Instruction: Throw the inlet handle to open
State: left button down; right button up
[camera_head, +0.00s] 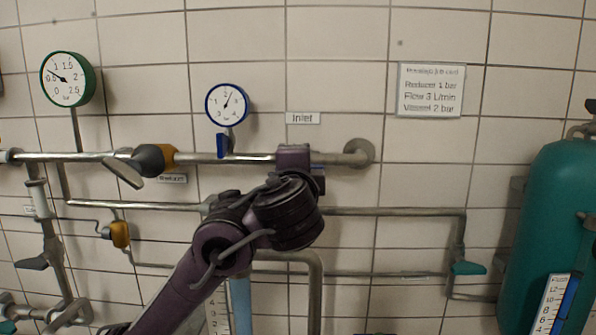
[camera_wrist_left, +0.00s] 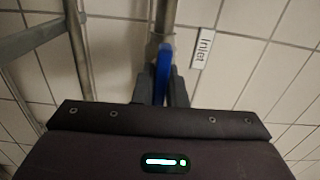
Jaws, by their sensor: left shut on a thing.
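The blue inlet handle (camera_wrist_left: 163,72) shows in the left wrist view as a narrow upright strip between my left fingers. My left gripper (camera_wrist_left: 161,90) is shut on it, one dark finger on each side. In the head view my left arm comes up from the bottom, and its wrist hides most of the handle and the valve. The white "Inlet" label (camera_head: 303,118) is just above this spot on the wall, and it also shows in the left wrist view (camera_wrist_left: 203,48). The handle's full angle to the pipe cannot be told. My right gripper is not in view.
The horizontal steel pipe (camera_head: 340,158) carries a blue-rimmed gauge (camera_head: 227,104) left of my gripper. Further left are a valve with an orange collar (camera_head: 156,158) and a green-rimmed gauge (camera_head: 68,79). A teal tank (camera_head: 548,225) stands at the right. A job card (camera_head: 431,90) hangs above.

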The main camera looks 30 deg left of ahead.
pick_arm(q)
jog(key=shift+f, duration=0.15)
jog(key=c, duration=1.5)
grip_release()
jog(key=shift+s, duration=0.1)
jog(key=v, duration=0.7)
jog(key=shift+s+d+b, duration=0.2)
jog(key=shift+s+b, duration=0.1)
jog(key=shift+s, duration=0.05)
